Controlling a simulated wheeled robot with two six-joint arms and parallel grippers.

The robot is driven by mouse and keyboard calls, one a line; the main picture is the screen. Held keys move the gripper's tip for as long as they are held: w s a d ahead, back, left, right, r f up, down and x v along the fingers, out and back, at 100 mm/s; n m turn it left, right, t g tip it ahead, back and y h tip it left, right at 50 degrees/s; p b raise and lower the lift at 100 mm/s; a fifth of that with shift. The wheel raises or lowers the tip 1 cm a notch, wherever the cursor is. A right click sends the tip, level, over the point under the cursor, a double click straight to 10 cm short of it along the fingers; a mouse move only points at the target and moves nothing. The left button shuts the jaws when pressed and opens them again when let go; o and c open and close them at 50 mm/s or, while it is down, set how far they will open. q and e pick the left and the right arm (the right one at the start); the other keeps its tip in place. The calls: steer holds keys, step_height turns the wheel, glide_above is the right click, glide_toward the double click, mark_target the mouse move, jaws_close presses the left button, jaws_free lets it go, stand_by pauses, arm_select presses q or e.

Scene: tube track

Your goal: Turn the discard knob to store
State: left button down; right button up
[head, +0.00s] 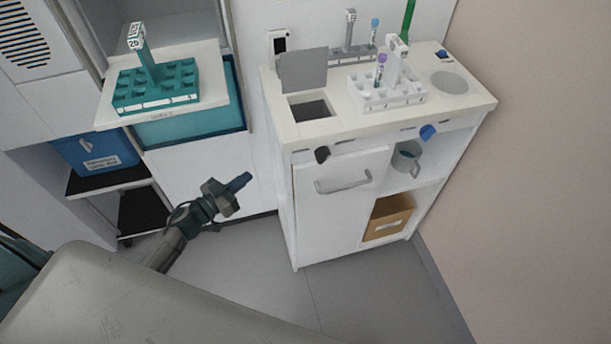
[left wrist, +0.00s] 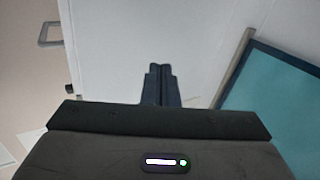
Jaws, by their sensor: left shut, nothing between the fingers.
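A black knob (head: 321,154) sits on the front of the white cabinet (head: 335,210), under the top opening with a raised grey flap. A blue knob (head: 428,132) sits farther right on the same front. Any markings around the knobs are too small to read. My left gripper (head: 243,180) is shut and empty, in the air to the left of the cabinet and apart from both knobs. Its closed fingers (left wrist: 161,84) also show in the left wrist view. My right gripper is not in view.
A grey handle (head: 343,182) sticks out below the black knob. A white tube rack (head: 386,95) stands on the cabinet top. A teal rack (head: 156,88) stands on a shelf at the left. A mug (head: 406,158) hangs under the blue knob. A cardboard box (head: 388,218) is below.

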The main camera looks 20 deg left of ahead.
arm_select(q)
steer(key=s+d+r+m+g+h+b, duration=0.2)
steer(key=d+r+m+g+h, duration=0.1)
steer(key=d+r+m+h, duration=0.4)
steer(key=g+h+b, duration=0.1)
steer(key=g, duration=0.2)
glide_toward(322, 157)
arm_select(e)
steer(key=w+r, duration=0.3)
arm_select(q)
steer(key=p+x, duration=0.1)
steer(key=x, duration=0.5)
steer(key=shift+s, duration=0.1)
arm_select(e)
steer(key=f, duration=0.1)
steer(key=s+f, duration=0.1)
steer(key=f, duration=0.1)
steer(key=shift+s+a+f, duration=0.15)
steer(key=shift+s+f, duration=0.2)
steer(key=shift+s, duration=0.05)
arm_select(q)
steer(key=shift+a, duration=0.15)
